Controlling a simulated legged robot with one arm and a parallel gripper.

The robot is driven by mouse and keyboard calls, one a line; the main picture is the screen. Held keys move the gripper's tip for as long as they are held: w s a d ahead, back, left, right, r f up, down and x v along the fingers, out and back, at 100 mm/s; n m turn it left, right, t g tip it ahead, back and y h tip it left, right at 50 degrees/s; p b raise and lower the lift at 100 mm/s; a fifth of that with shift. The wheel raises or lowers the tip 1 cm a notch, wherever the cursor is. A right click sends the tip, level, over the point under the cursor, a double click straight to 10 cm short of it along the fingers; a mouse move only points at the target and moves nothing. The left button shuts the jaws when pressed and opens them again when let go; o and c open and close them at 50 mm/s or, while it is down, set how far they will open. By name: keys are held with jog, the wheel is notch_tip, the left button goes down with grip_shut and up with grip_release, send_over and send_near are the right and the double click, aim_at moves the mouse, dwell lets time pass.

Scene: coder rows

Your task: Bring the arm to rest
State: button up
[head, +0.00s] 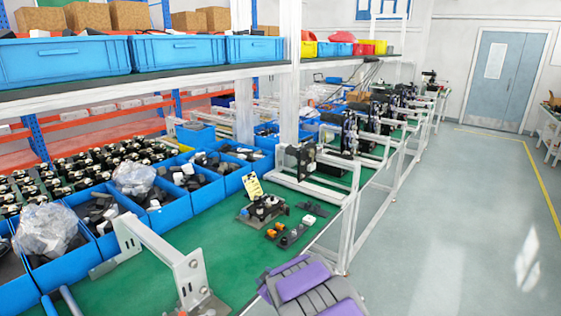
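My gripper and arm do not show in the head view, so I cannot see their pose or whether the gripper holds anything. The task line names no other object. A long workbench with a green top (215,245) runs from the near left into the distance. A small dark fixture with a yellow tag (262,208) stands on it, with small dark parts (287,235) beside it.
Blue bins (172,217) of dark parts line the bench, below a shelf with blue crates (75,62). A white metal bracket (160,245) stands near. A purple and grey item (308,285) sits at the bottom edge. Open floor (450,230) lies right, toward a door (495,80).

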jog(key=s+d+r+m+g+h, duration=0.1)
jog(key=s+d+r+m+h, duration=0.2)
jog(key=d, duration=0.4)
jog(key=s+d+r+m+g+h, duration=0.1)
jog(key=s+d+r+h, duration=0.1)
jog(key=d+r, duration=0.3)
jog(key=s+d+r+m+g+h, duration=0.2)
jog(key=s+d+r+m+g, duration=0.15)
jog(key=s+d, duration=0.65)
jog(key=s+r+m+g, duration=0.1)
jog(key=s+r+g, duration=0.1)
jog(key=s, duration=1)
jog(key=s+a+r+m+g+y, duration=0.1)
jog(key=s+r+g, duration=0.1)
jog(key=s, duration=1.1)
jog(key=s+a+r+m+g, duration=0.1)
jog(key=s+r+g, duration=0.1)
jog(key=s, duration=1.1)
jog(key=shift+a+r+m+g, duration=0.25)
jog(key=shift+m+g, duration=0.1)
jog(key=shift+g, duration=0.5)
